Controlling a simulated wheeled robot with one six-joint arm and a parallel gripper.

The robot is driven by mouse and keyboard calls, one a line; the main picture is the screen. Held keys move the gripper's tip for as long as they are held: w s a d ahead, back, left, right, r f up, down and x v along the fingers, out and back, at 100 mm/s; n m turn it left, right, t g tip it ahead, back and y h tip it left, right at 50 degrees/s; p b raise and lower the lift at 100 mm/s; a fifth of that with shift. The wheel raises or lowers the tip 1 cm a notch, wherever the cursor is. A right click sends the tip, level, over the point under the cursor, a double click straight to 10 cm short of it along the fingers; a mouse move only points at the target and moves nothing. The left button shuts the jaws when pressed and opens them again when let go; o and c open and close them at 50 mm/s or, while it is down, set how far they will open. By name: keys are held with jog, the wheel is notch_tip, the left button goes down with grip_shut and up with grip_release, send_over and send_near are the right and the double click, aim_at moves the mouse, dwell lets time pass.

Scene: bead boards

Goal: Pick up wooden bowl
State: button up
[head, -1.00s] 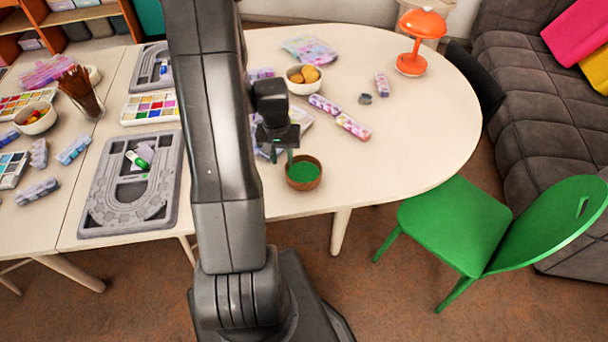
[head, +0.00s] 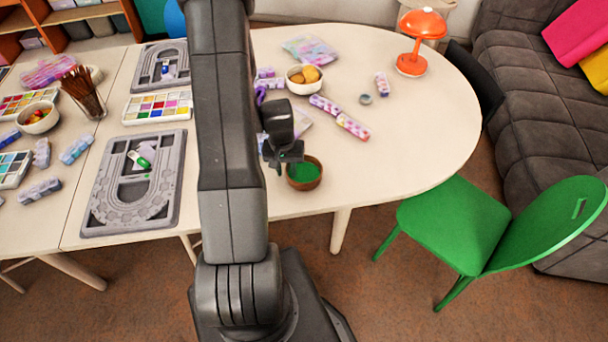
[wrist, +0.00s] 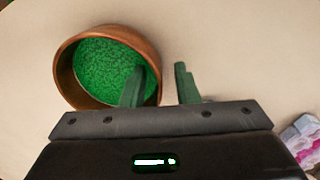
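The wooden bowl (head: 304,173) is brown and filled with green beads. It stands upright on the cream table near its front edge. In the wrist view the bowl (wrist: 66,82) is at the upper left. My gripper (head: 280,166) is just left of the bowl in the head view. The other finger is outside the bowl. Nothing is held.
A white bowl of yellow-orange items (head: 303,85) stands farther back. Patterned bead boxes (head: 352,127) and an orange lamp (head: 412,64) are on the table. A grey bead board (head: 110,205) lies left. A green chair (head: 455,222) stands at the right front. The table right of the bowl is clear.

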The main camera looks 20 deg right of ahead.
grip_shut()
jog(key=shift+r, duration=0.15)
